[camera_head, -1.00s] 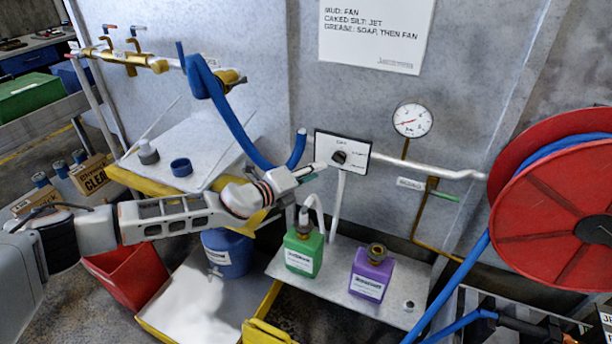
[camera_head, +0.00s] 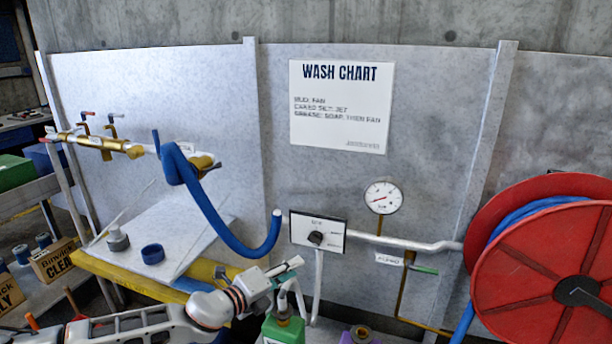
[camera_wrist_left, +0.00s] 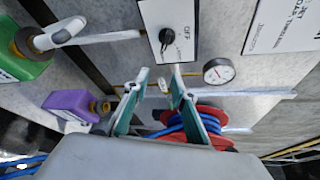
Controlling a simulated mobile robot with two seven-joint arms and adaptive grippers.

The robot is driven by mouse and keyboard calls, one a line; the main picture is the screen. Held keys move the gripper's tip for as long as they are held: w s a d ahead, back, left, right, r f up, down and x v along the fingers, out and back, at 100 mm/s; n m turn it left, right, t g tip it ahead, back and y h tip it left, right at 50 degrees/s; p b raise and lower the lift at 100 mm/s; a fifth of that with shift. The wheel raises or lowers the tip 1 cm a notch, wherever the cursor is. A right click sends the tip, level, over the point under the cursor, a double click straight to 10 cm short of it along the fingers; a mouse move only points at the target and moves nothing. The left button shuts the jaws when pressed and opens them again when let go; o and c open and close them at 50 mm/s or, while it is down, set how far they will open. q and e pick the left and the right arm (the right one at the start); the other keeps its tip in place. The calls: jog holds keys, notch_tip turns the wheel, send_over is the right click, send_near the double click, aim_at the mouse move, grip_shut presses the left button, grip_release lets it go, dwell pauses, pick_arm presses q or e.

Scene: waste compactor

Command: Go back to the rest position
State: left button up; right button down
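My left gripper (camera_head: 292,270) is in the lower middle of the head view, in front of the wall and just below the selector box (camera_head: 318,230) with its black knob (camera_head: 316,239). In the left wrist view its two fingers (camera_wrist_left: 162,88) stand apart with nothing held between them. The box there (camera_wrist_left: 188,25) shows the word OFF above the knob (camera_wrist_left: 167,37), beyond the fingertips and clear of them. My left arm reaches in low from the left. My right gripper shows in neither view.
A green soap bottle (camera_head: 284,330) stands under my left gripper, with a purple bottle (camera_head: 358,336) beside it. A blue hose (camera_head: 215,212) hangs left of the box. A red hose reel (camera_head: 545,275) is at right. A pressure gauge (camera_head: 383,197) and pipe (camera_head: 415,244) are on the wall.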

pick_arm(q)
jog(key=s+d+f+n+y, duration=0.1)
jog(key=s+d+f+n, duration=0.3)
jog(key=s+f+n, duration=0.9)
jog(key=s+a+f+n+g+y, duration=0.1)
jog(key=s+a+f+n+y, duration=0.2)
jog(key=s+a+f+n, duration=0.3)
jog(key=s+a+f+n+y, duration=0.4)
jog(key=s+a+f+n, duration=0.3)
jog(key=s+a, duration=0.7)
jog(key=shift+s+a+f+g, duration=0.4)
jog(key=shift+s+f, duration=0.25)
jog(key=shift+s, duration=0.35)
jog(key=shift+d, duration=0.1)
